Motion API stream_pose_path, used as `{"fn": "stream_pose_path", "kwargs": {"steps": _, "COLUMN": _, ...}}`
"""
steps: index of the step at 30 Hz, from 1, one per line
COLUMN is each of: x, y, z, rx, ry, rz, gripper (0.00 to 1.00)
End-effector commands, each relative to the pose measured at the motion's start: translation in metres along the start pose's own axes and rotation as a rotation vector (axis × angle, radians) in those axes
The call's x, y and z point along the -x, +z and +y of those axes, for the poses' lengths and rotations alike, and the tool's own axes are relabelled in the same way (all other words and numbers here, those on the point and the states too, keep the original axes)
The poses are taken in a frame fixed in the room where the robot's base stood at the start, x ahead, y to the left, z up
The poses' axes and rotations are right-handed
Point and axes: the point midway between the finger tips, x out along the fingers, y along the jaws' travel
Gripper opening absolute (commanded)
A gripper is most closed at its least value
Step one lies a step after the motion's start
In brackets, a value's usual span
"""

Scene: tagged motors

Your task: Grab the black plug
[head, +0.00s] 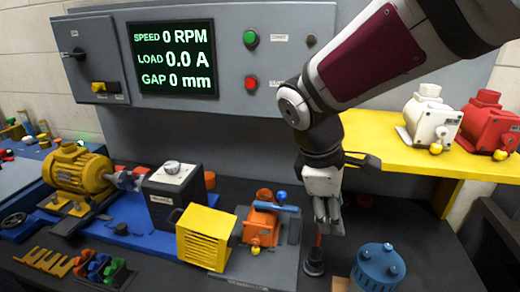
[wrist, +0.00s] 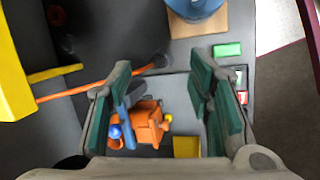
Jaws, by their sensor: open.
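The black plug (head: 314,264) stands on the dark bench below my gripper, with a short piece of orange cable (head: 318,240) rising from it. In the wrist view the dark plug (wrist: 160,61) lies at the end of the orange cable (wrist: 75,90), between the two fingertips in the picture. My gripper (head: 328,231) points down and is open and empty. In the wrist view its green-padded fingers (wrist: 160,66) are spread apart. The plug appears below the tips; the exact gap is hard to tell.
A blue canister (head: 378,270) stands close at the right of the plug. An orange motor (head: 263,227) and a yellow vented box (head: 203,238) stand to the left. A yellow shelf (head: 385,145) with white (head: 430,118) and red (head: 488,122) motors is behind.

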Motion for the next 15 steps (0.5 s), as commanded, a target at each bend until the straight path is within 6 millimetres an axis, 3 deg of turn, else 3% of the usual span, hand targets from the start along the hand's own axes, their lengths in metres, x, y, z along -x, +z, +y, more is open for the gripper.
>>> {"fn": "stream_pose_path", "kwargs": {"steps": 7, "x": -0.03, "y": -0.052, "z": 0.014, "rx": 0.42, "ry": -0.032, "rz": -0.064, "gripper": 0.47}}
{"fn": "stream_pose_path", "kwargs": {"steps": 15, "x": -0.051, "y": -0.075, "z": 0.016, "rx": 0.595, "ry": -0.045, "rz": -0.076, "gripper": 0.47}}
